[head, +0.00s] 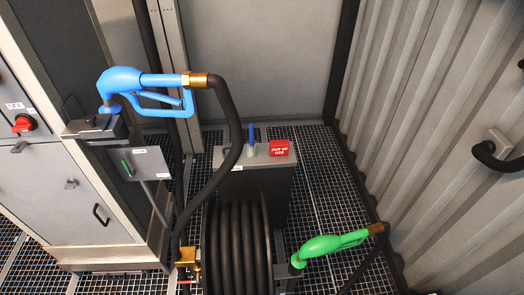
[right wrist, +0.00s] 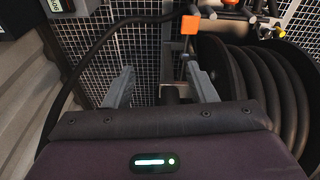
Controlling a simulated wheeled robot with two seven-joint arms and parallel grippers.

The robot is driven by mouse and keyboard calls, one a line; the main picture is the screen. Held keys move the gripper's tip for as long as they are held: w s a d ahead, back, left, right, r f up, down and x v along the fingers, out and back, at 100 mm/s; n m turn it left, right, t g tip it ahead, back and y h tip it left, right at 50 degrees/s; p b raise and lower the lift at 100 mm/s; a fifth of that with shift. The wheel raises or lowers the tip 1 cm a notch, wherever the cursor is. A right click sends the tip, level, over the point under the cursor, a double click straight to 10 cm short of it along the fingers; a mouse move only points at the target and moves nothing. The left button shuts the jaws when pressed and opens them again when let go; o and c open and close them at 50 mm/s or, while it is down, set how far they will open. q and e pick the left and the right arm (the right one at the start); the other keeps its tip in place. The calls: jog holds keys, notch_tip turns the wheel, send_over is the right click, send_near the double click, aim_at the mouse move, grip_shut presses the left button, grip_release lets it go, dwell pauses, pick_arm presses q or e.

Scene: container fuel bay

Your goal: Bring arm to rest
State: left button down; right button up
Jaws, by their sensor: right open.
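My right gripper (right wrist: 160,78) shows in the right wrist view with its two grey fingers spread apart. Nothing is between the fingers; mesh floor and dark parts lie beyond them. The hose reel (right wrist: 262,75) is beyond and to the right of the fingers. Neither gripper shows in the head view, and my left gripper is in no view.
A blue nozzle (head: 160,81) sits at a holder (head: 95,127) beside the grey cabinet (head: 70,190). A green nozzle (head: 325,246) is right of the reel (head: 237,245). A red sign (head: 279,148) stands on a grey box. Corrugated wall (head: 440,120) bounds the right.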

jog(key=s+d+f+g+b, duration=0.1)
jog(key=s+d+f+b, duration=0.2)
jog(key=s+f, duration=1.5)
jog(key=shift+d+f, duration=0.15)
jog(key=shift+f, duration=0.5)
